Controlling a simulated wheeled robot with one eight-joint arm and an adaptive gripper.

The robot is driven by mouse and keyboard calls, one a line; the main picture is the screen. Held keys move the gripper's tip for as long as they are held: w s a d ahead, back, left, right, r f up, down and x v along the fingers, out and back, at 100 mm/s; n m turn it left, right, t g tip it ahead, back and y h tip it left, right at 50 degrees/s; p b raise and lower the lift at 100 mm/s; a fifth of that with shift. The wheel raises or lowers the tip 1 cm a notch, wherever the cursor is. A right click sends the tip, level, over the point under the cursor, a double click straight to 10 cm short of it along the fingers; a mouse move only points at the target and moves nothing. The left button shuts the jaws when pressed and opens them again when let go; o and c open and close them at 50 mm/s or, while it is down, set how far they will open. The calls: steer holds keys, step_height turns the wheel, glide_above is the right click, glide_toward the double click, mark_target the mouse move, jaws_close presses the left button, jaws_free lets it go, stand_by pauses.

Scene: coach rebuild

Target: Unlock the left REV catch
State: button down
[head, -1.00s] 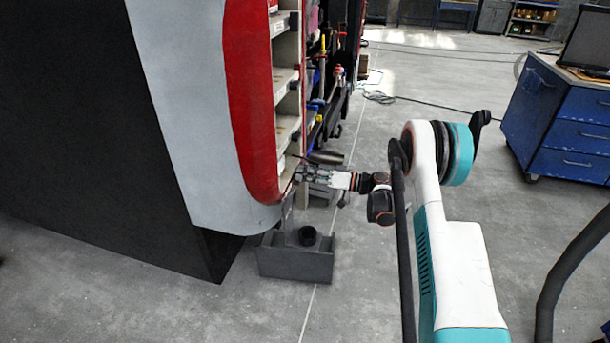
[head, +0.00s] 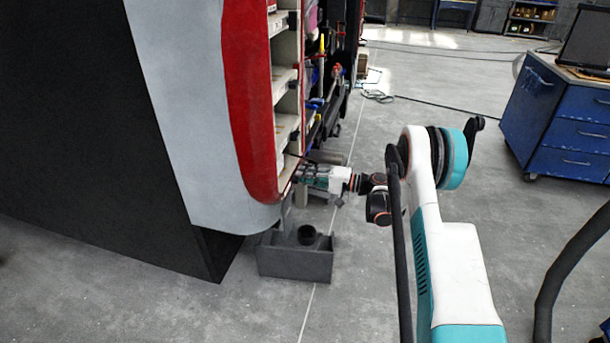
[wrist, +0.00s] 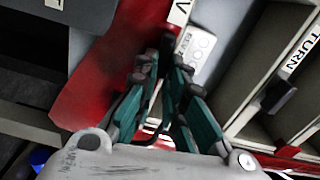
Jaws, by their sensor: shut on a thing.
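The left REV catch shows as a small dark piece (wrist: 168,40) beside a white plate (wrist: 198,50) on the red panel, under a label ending in "V" (wrist: 180,12). My gripper (wrist: 162,68) has its teal fingers closed together on this dark piece. The fingertips hide part of it, so its exact turn is hard to read. In the head view my gripper (head: 301,176) reaches the lower red edge of the coach's open side; the catch itself is too small to make out there.
A second black catch (wrist: 279,94) sits by a "TURN" label (wrist: 303,48) to the right. A grey box (head: 295,263) with a black round item stands on the floor below my gripper.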

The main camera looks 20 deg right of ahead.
steer(key=shift+f+m, duration=0.15)
steer(key=shift+m, duration=0.35)
stand_by(0.3)
steer(key=c, duration=1.7)
jaws_free()
steer(key=shift+o, duration=0.2)
steer(key=v, duration=1.2)
